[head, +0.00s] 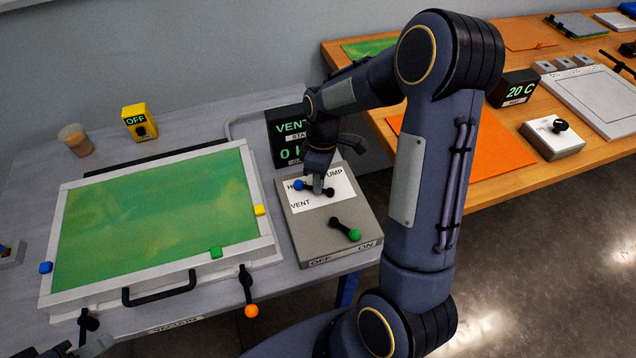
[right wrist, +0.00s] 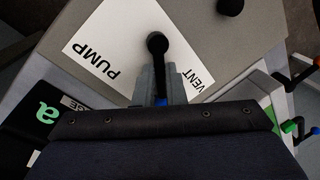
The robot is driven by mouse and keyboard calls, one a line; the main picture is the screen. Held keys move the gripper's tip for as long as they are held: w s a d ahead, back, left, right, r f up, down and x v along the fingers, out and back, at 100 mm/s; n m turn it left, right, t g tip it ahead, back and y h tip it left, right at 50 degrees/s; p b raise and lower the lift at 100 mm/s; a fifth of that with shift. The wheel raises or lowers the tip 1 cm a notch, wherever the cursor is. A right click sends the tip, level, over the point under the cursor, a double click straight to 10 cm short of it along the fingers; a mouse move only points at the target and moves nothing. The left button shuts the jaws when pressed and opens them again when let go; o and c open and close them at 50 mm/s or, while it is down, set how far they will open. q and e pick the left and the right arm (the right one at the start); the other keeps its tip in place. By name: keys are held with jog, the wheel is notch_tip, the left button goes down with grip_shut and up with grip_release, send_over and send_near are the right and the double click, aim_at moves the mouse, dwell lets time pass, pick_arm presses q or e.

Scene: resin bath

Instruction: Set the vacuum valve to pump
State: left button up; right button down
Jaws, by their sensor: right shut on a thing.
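The vacuum valve is a lever (head: 329,192) with a blue knob (head: 298,185) on a grey box (head: 310,235). Its white label (head: 322,200) reads PUMP at the upper right, VENT at the lower left, and a partly hidden word starting with H at the upper left. The lever points left, between the H word and VENT. My right gripper (head: 318,188) is shut on the lever. In the right wrist view the fingers (right wrist: 160,84) straddle the black lever bar. A grey part at the bottom left (head: 95,346) looks like my left gripper; its jaws are unclear.
A second, green-knobbed lever (head: 345,230) is on the box's front, by OFF and ON. A display (head: 290,137) behind reads VENT and 0. The green-filled framed bath (head: 150,220) is left of the box. An orange-knobbed clamp (head: 250,310) hangs at its front.

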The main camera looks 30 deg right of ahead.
aim_at(325, 185)
jog(key=m, duration=0.2)
jog(key=d+m, duration=0.1)
jog(key=m, duration=0.1)
jog(key=m+t, duration=0.1)
jog(key=shift+w+d+m+y+b, duration=0.25)
jog(key=shift+w+m+y+b, duration=0.05)
jog(key=shift+m, duration=0.1)
jog(key=m, duration=0.2)
jog(key=d+m+t, duration=0.1)
jog(key=m, duration=0.2)
jog(key=shift+s+d+r, duration=0.1)
jog(key=shift+d, duration=0.1)
jog(key=shift+m, duration=0.3)
jog(key=c, duration=1.5)
grip_release()
jog(key=shift+s, duration=0.1)
jog(key=r, duration=0.2)
jog(key=d+r, duration=0.1)
jog(key=r, duration=0.4)
jog(key=shift+s+d+r, duration=0.2)
jog(key=shift+d+r, duration=0.05)
